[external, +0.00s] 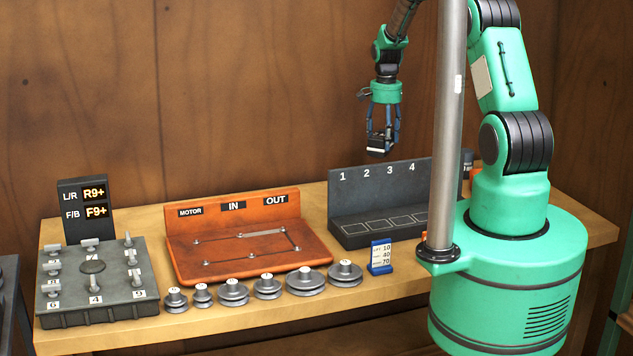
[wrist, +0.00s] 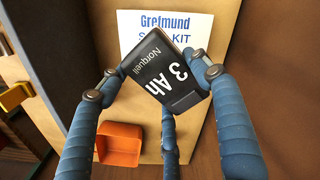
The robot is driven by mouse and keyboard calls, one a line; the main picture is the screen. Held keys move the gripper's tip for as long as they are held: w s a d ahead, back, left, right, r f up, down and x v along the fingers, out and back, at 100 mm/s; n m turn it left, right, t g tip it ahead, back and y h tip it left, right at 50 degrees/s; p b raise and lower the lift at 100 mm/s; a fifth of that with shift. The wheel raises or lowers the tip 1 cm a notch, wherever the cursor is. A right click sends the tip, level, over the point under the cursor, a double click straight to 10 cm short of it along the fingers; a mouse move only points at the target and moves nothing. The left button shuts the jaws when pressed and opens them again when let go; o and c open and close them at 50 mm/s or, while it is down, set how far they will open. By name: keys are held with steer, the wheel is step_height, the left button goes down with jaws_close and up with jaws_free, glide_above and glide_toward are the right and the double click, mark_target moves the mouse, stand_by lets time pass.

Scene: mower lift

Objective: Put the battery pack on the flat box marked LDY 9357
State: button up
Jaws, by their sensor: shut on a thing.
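The battery pack (wrist: 165,70) is a dark block with white print reading "Norquell" and "3 Ah". My gripper (wrist: 160,79) is shut on it, with blue fingers at its sides. In the external view my gripper (external: 381,138) hangs in the air above the grey numbered rack, with the pack (external: 377,152) at its fingertips. The pack appears clear of any surface. No marking LDY 9357 is readable in either view, so I cannot pick out that flat box.
The wrist view shows a white printed surface (wrist: 145,24) reading "Grefmund", partly covered by the pack, and an orange bin (wrist: 118,147). The grey rack (external: 390,190), orange-brown board (external: 180,245), several pulleys (external: 233,292) and a grey control block (external: 120,262) occupy the table (external: 190,325).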

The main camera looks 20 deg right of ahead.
mark_target(384, 155)
steer(key=shift+f, duration=3)
steer(key=shift+f+p, duration=0.4)
steer(key=shift+f, duration=1.45)
steer(key=shift+f, duration=0.15)
steer(key=o, duration=1.6)
step_height(384, 155, up, 11)
steer(key=shift+f+b, duration=0.1)
steer(key=shift+b, duration=0.25)
steer(key=shift+r, duration=0.75)
